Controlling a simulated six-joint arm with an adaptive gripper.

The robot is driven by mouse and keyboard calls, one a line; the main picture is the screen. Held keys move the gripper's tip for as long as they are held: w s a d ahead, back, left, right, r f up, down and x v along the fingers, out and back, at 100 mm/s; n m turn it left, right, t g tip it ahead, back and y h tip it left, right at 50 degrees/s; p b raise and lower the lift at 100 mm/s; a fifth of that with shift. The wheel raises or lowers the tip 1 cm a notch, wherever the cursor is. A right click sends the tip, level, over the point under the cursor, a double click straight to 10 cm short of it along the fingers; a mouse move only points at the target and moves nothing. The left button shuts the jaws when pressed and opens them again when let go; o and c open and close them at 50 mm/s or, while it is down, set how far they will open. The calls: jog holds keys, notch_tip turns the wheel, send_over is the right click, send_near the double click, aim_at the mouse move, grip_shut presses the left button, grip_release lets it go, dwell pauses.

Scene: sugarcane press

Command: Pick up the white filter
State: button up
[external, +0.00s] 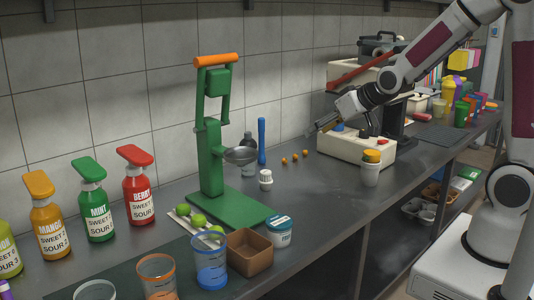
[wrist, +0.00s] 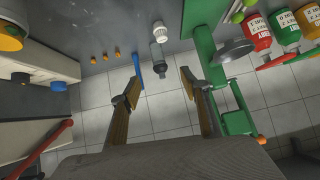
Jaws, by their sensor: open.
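A small white ridged cylinder, which looks like the white filter (external: 265,180), stands on the dark counter beside the green press (external: 210,160). It also shows near the top middle of the wrist view (wrist: 159,30). My gripper (external: 314,128) is above the counter, to the right of and higher than the filter. In the wrist view, its fingers (wrist: 158,86) are spread with nothing between them. The filter appears beyond the fingertips, apart from both.
A grey bottle (wrist: 158,60) and a blue rod (external: 262,141) stand close behind the filter. The press's metal bowl (external: 241,155) juts out near it. Several small orange balls (external: 295,158) lie to the right. The counter in front of the filter is mostly clear.

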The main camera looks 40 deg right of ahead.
jog(key=w+a+f+t, duration=0.1)
jog(key=w+f+t, duration=0.1)
jog(key=w+f, duration=0.55)
jog(key=t, duration=0.2)
send_near(268, 173)
jog(key=w, duration=0.3)
jog(key=shift+w+f+h, duration=0.1)
jog(key=shift+f+h, duration=0.3)
jog(key=shift+f, duration=0.15)
jog(key=shift+w, duration=0.1)
jog(key=shift+x, duration=1.25)
jog(key=shift+a+x, duration=0.2)
jog(key=shift+x, duration=2.35)
